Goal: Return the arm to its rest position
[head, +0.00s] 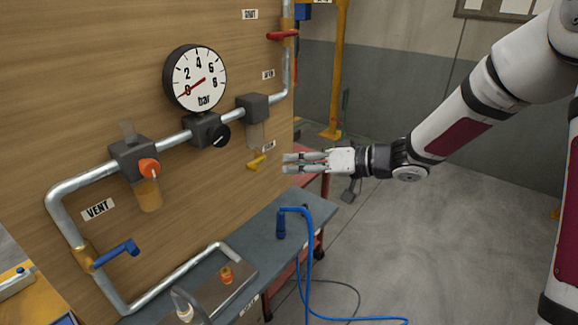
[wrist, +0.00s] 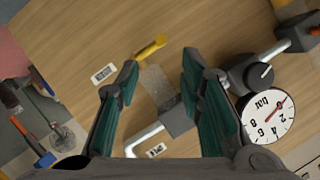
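My white and red arm reaches in from the right in the head view. My gripper (head: 287,162) is at its end, pointing left toward the wooden panel, to the right of the yellow lever (head: 257,162). In the wrist view the two green-lined fingers of my gripper (wrist: 158,72) stand apart with nothing held between them. The yellow lever (wrist: 150,46) shows past the fingertips. Whether the fingers touch the panel cannot be told, but no contact shows.
The wooden panel (head: 120,60) carries pipes, a gauge (head: 196,78), a red lever (head: 283,36) and a blue lever (head: 117,254). A grey bench (head: 262,235) with a blue hose (head: 308,250) stands below. Open floor (head: 430,250) lies to the right.

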